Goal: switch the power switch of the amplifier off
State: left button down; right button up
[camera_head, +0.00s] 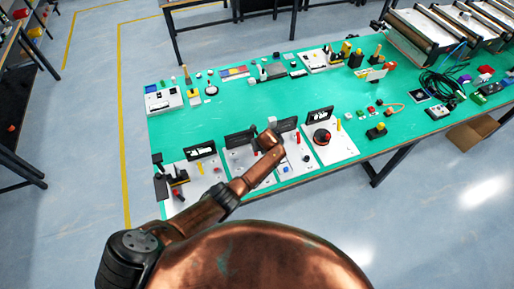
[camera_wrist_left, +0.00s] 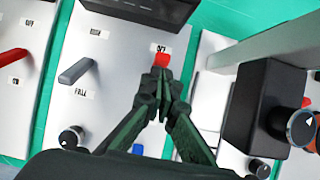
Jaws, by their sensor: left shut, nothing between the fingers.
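In the left wrist view, a small red switch (camera_wrist_left: 161,60) sits on a white panel (camera_wrist_left: 112,58), with an OFF label (camera_wrist_left: 161,48) just beyond it. This panel appears to be the amplifier, though no name on it is readable. My left gripper (camera_wrist_left: 163,88) is shut and empty. Its fingertips are right at the near side of the red switch; I cannot tell whether they touch it. The fingers hide the panel below the switch. In the head view, my copper left arm reaches over the front row of panels and hides the gripper and switch. My right gripper is out of view.
On the same panel are a grey lever (camera_wrist_left: 78,71) and a black knob (camera_wrist_left: 71,137). To the right, a black box (camera_wrist_left: 262,115) with a knob stands up close to the fingers. Another panel with a red lever (camera_wrist_left: 12,57) lies left. The green table's middle (camera_head: 235,115) is clear.

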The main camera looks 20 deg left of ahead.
pick_arm(q)
notch_tip(320, 180, up, 12)
jog(key=s+d+p, duration=0.1)
jog(key=p, duration=0.3)
jog(key=shift+s, duration=0.4)
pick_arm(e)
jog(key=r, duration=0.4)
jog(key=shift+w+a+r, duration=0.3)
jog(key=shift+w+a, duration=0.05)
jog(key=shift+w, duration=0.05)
pick_arm(q)
jog(key=shift+d, duration=0.15)
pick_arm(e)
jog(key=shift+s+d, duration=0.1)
